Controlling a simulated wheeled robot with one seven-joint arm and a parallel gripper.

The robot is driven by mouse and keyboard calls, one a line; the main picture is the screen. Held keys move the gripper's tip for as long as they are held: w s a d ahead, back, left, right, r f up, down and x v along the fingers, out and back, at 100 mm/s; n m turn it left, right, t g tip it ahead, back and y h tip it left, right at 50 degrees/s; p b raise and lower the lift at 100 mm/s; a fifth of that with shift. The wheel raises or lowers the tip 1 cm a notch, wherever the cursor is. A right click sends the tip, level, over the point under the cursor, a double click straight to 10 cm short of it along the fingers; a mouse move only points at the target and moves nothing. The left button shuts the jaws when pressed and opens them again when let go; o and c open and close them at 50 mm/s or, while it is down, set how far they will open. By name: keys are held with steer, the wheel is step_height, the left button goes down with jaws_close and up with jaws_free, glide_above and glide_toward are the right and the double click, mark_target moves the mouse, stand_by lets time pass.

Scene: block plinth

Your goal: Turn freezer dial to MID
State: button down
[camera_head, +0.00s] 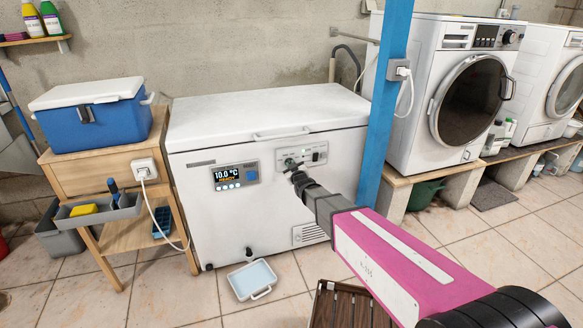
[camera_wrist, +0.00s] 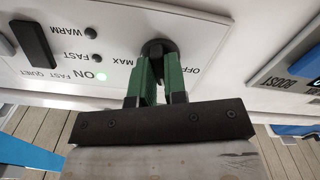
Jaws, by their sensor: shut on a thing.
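The white chest freezer (camera_head: 215,140) stands against the wall with its lid closed. Its control panel (camera_head: 312,153) is on the front, right of the display (camera_head: 235,176), which reads 10.0 °C. In the wrist view the dial (camera_wrist: 158,47) is a dark round knob, with the printed words MAX and OFF near it. My gripper (camera_wrist: 159,62) has its green fingertips shut on the dial; it also shows in the head view (camera_head: 290,164). The fingers cover part of the dial, and I cannot tell where it points.
A blue post (camera_head: 385,95) stands close to the right of the freezer. A wooden cabinet (camera_head: 85,178) with a blue cooler (camera_head: 103,120) is on the left. A small tray (camera_head: 252,280) lies on the floor in front, and a slatted brown crate (camera_head: 350,305) is below my arm.

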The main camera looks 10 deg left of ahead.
steer(key=shift+m, duration=4.1)
steer(key=c, duration=1.2)
jaws_free()
steer(key=shift+o, duration=0.2)
steer(key=shift+s, duration=0.1)
steer(key=v, duration=1)
steer(key=shift+s+d, duration=0.25)
